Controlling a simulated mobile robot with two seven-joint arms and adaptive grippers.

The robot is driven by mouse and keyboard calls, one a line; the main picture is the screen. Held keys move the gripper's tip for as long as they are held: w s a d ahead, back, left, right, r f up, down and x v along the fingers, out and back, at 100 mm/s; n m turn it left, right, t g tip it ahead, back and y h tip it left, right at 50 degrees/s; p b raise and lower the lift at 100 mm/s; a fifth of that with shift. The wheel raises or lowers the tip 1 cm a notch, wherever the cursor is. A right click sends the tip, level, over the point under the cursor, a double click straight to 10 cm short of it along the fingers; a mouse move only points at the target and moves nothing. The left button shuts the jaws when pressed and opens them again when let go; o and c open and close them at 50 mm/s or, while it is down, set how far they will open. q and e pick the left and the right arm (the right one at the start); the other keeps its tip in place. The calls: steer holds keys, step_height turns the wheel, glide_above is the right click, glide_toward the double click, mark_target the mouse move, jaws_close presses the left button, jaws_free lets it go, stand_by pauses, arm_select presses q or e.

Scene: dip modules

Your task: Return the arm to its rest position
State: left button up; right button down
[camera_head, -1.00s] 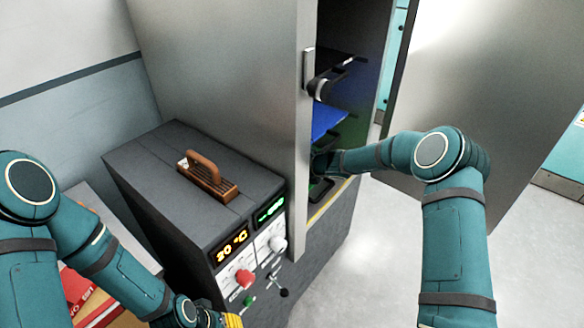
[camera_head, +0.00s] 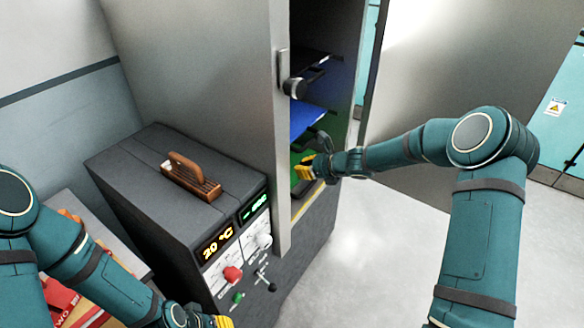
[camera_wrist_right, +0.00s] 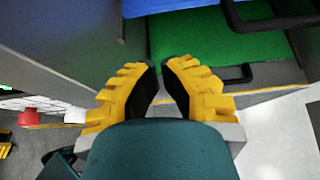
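My right arm reaches in from the right in the head view. Its gripper (camera_head: 306,168) has yellow toothed fingers and is at the front opening of the cabinet (camera_head: 220,80), beside the lower shelf. In the right wrist view the gripper (camera_wrist_right: 161,85) shows a narrow gap between its black pads, with nothing held between them. My left gripper (camera_head: 215,321) shows only as a yellow tip at the bottom edge, below the control panel. The rest of it is cut off, so its opening is hidden.
The cabinet door (camera_head: 470,70) stands open behind my right arm. Inside are a blue tray (camera_head: 308,120) and a green tray (camera_wrist_right: 215,35). Clear floor (camera_head: 370,250) lies at the lower middle.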

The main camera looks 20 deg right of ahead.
steer(key=shift+s+d+r, duration=0.15)
steer(key=shift+s+d, duration=0.15)
steer(key=shift+s, duration=0.05)
steer(key=s+a+f+n+g+h, duration=0.2)
steer(key=s+a+f+n+g, duration=0.15)
steer(key=s+f+n, duration=0.55)
steer(key=s+a+f+n+g+h, duration=0.1)
steer(key=s+a+f+n+g, duration=0.25)
steer(key=s+f, duration=0.9)
steer(key=s+a+f+n+g, duration=0.1)
steer(key=s+a+n+g, duration=0.15)
steer(key=s+n, duration=1.2)
steer(key=w+a+r+t+h, duration=0.1)
steer(key=w+a+r+t, duration=0.1)
steer(key=r, duration=0.3)
steer(key=shift+w+a+m, duration=0.3)
steer(key=shift+w+m, duration=0.1)
steer(key=shift+w, duration=0.1)
steer(key=shift+d, duration=0.15)
